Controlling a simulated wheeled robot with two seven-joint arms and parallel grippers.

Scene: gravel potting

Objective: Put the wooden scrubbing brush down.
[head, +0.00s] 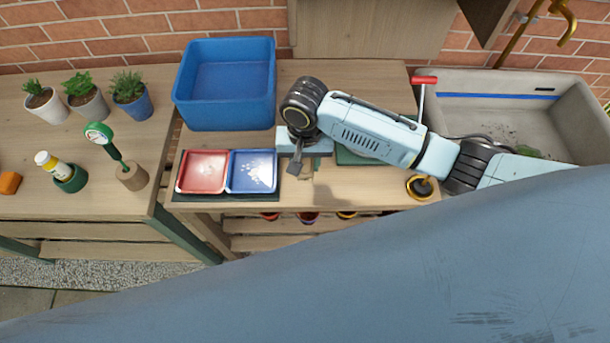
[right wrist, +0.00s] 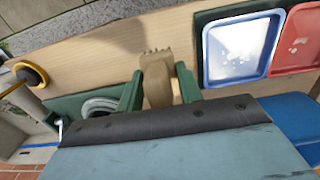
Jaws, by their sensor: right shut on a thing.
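The wooden scrubbing brush (right wrist: 157,82) is a tan piece with a toothed, bristle-like end, between the green fingers of my right gripper (right wrist: 160,88) in the right wrist view. The gripper is shut on it. In the head view my right gripper (head: 296,163) is over the middle of the wooden bench, just right of the blue tray, and the arm hides most of the brush. I cannot tell whether the brush touches the bench top. My left gripper is not in view.
A red tray (head: 203,171) and a blue tray (head: 252,171) lie on a dark mat left of the gripper. A blue bin (head: 226,84) stands behind. A green mat (head: 350,158) is partly under my arm; a black-and-yellow round thing (head: 421,187) and a sink (head: 505,84) are right.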

